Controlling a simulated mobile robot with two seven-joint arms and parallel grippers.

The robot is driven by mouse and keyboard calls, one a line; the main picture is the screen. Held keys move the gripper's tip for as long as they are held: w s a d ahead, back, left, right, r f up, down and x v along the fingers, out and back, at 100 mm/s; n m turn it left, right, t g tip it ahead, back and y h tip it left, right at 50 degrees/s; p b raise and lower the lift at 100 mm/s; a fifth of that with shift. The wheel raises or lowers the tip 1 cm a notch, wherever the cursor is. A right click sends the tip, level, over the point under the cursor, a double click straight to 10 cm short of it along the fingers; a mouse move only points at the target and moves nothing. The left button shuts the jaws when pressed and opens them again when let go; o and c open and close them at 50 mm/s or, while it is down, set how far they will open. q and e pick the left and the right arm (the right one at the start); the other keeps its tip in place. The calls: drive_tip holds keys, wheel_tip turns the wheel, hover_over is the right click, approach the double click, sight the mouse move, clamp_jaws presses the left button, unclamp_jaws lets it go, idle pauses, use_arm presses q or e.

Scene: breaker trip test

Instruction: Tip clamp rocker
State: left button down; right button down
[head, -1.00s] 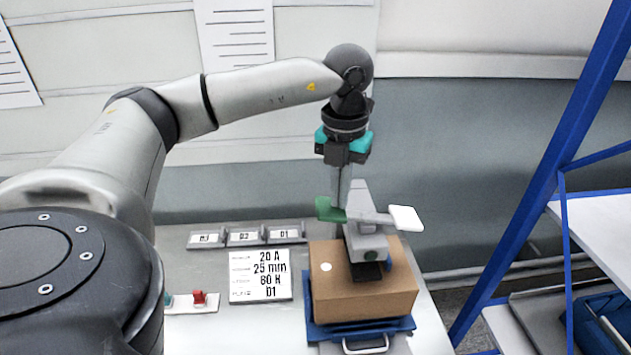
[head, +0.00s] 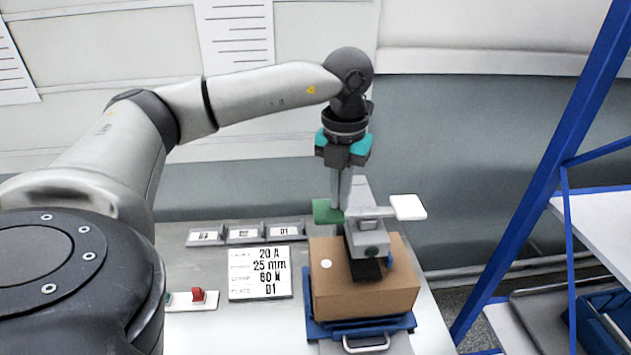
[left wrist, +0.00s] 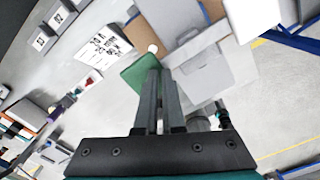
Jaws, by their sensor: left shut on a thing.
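The clamp rocker is a crossbar with a green paddle (head: 327,211) at its left end and a white paddle (head: 408,207) at its right end. It sits on a grey clamp body (head: 368,240) above a brown box (head: 345,290). My left gripper (head: 342,205) comes down from above at the green paddle, its fingers close together. In the left wrist view the fingers (left wrist: 160,75) overlap the edge of the green paddle (left wrist: 142,72). How deep the fingers grip it is hidden. My right gripper is not in view.
A blue tray (head: 320,331) with a metal handle lies under the box. A label card (head: 260,283), a red switch (head: 198,295) and a row of marked bins (head: 246,234) stand left of it. A blue rack (head: 560,165) rises at the right.

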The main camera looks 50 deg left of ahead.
use_arm(q)
drive_tip(key=shift+w+f, duration=0.15)
drive_tip(key=shift+r+p, duration=2.85)
drive_tip(key=shift+r, duration=0.75)
drive_tip(key=shift+f, duration=0.1)
